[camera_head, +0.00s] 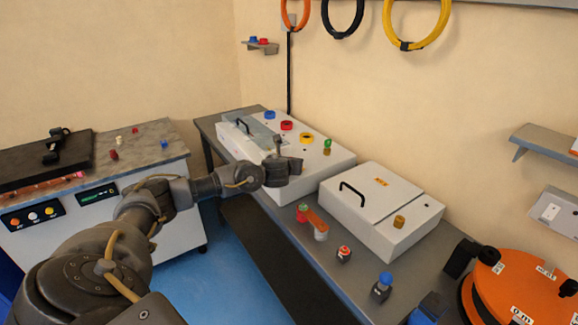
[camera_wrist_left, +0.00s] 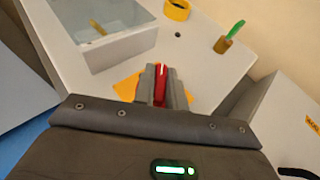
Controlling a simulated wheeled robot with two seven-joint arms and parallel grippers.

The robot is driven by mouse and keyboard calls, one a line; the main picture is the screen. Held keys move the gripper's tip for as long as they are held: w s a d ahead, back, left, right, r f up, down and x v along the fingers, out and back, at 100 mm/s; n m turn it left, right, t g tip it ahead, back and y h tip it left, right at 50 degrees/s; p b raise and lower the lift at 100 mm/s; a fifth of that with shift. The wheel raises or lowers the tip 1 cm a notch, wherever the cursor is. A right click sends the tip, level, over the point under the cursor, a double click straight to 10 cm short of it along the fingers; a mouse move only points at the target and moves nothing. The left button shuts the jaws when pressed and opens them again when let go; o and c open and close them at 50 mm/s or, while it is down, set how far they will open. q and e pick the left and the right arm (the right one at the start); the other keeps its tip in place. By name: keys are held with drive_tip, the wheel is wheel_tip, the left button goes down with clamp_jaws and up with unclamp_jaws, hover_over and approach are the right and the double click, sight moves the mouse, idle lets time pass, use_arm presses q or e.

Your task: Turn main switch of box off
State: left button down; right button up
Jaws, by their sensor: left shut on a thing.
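In the left wrist view my left gripper (camera_wrist_left: 161,85) is shut on the red handle of the main switch (camera_wrist_left: 161,83), one finger on each side. An orange-yellow plate (camera_wrist_left: 127,88) shows behind the handle. The handle runs roughly upright in that view. My right gripper is not in view.
A second white box (camera_head: 372,205) with a black handle stands to the right. An orange-red lever (camera_head: 316,222) and small buttons (camera_head: 344,254) line the bench front. An orange cable reel (camera_head: 508,290) is at the far right. A left-hand workbench (camera_head: 160,145) stands apart.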

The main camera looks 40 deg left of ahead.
use_arm(q)
drive_tip(key=n+g+y+b, duration=0.1)
drive_tip(key=n+y+b, duration=0.1)
drive_tip(key=n+y, duration=0.1)
drive_tip(key=shift+w+d+f+g, duration=0.1)
drive_tip(key=shift+f+g, duration=0.05)
drive_tip(key=shift+g, duration=0.25)
drive_tip(key=shift+n+g+y+b, duration=0.4)
drive_tip(key=shift+n+g+y, duration=0.3)
drive_tip(key=shift+n, duration=0.1)
drive_tip(key=n+g, duration=0.1)
drive_tip(key=n+g+y, duration=0.1)
drive_tip(key=shift+r+g, duration=0.2)
drive_tip(key=shift+g, duration=0.1)
drive_tip(key=shift+n+g+y+p, duration=0.4)
drive_tip(key=shift+n+g+y, duration=0.3)
drive_tip(key=shift+n+g, duration=0.45)
drive_tip(key=shift+n, duration=0.25)
drive_tip(key=c, duration=1.4)
unclamp_jaws()
drive_tip(key=shift+c, duration=0.2)
